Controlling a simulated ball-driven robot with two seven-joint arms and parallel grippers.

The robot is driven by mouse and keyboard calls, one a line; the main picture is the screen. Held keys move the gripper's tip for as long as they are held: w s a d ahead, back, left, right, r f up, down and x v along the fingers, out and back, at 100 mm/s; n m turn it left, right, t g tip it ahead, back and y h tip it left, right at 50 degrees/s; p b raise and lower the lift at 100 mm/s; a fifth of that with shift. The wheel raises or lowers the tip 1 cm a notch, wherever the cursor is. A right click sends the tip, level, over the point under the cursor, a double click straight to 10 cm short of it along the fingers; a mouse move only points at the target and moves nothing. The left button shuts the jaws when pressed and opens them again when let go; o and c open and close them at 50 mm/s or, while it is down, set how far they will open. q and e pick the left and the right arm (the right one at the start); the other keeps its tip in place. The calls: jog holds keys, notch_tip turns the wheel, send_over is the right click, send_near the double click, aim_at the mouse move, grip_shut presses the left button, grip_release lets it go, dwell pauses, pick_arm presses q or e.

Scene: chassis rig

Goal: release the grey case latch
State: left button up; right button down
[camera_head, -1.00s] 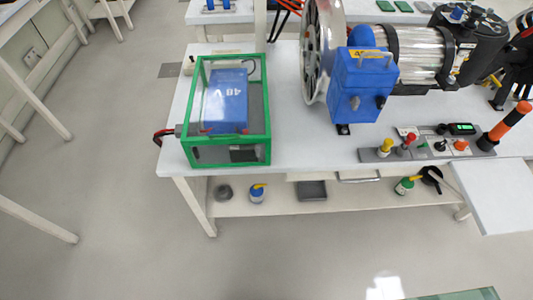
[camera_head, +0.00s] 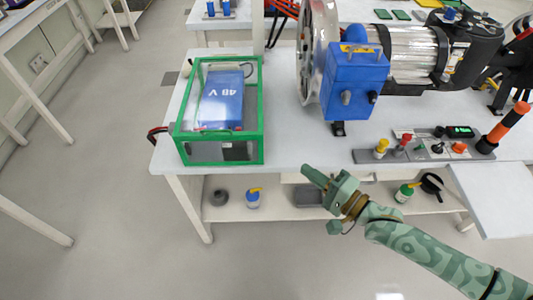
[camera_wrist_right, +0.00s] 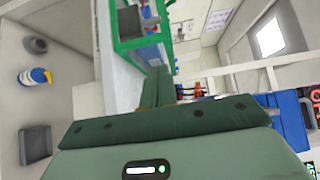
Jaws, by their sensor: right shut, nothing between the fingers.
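The green-framed clear case (camera_head: 259,120) stands on the left part of the white table, with a blue 48 V battery (camera_head: 222,102) inside. A dark grey piece shows low on its front face (camera_head: 236,151); I cannot tell whether it is the latch. The case's green frame also shows at the top of the right wrist view (camera_wrist_right: 133,43). My right gripper (camera_head: 308,171) is shut and empty, in front of the table's front edge, right of the case and apart from it. Its fingers (camera_wrist_right: 156,86) are together in the right wrist view. My left gripper is not in view.
A large blue motor unit (camera_head: 354,82) with a metal wheel stands right of the case. A control panel (camera_head: 420,149) with coloured knobs lies at the table's front right. A lower shelf (camera_head: 275,212) holds bottles and a tray. The tabletop between case and motor is clear.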

aim_at(250, 148)
jog(key=shift+w, duration=0.1)
jog(key=b+x, duration=0.1)
jog(key=x, duration=0.3)
jog(key=s+a+b+x, duration=0.1)
jog(key=x, duration=0.3)
jog(key=b+x, duration=0.1)
jog(key=x, duration=0.3)
jog(key=shift+s+a+f+b, duration=0.15)
jog(key=shift+s+f+b, duration=0.05)
jog(key=shift+s+b, duration=0.1)
jog(key=shift+a+r, duration=0.1)
jog(key=shift+a, duration=0.55)
